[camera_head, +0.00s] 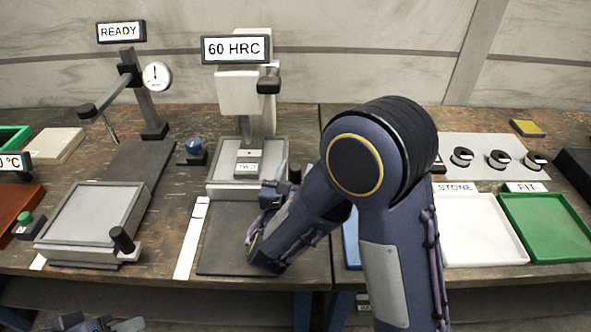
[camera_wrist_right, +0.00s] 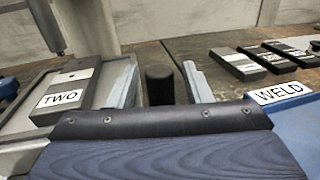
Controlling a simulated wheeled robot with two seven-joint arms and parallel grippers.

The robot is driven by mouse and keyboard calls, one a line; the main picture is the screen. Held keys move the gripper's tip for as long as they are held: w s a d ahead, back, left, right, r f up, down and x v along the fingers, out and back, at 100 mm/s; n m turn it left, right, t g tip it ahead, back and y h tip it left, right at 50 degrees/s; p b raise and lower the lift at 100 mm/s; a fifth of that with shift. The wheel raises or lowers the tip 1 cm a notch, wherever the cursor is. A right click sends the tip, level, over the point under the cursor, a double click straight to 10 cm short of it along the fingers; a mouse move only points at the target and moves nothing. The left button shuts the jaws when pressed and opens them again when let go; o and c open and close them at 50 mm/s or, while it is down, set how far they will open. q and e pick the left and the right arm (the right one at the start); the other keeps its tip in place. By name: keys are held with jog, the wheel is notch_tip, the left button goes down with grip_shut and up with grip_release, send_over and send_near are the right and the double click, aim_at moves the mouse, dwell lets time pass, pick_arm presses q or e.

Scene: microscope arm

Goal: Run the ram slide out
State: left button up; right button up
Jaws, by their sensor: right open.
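The ram slide (camera_head: 218,179) is a light grey plate at the back of its dark track (camera_head: 228,240), under the tester (camera_head: 240,92) with the "60 HRC" sign. A grey block labelled TWO (camera_head: 249,158) lies on it; the block also shows in the right wrist view (camera_wrist_right: 72,85). My right gripper (camera_head: 282,183) is at the slide's right side. In the right wrist view a black upright knob (camera_wrist_right: 159,86) stands between its open fingers, with gaps on both sides. My left gripper (camera_head: 85,324) is partly cut off at the bottom left, away from the slide.
The dark track in front of the slide is bare, with a white strip (camera_head: 191,238) along its left. A second slide (camera_head: 95,212) with a black knob stands at left beside a dial gauge (camera_head: 157,76). White (camera_head: 480,228) and green (camera_head: 552,226) trays lie at right.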

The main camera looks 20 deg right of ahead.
jog(key=shift+w+d, duration=0.1)
jog(key=shift+w, duration=0.05)
grip_shut()
dwell(0.4)
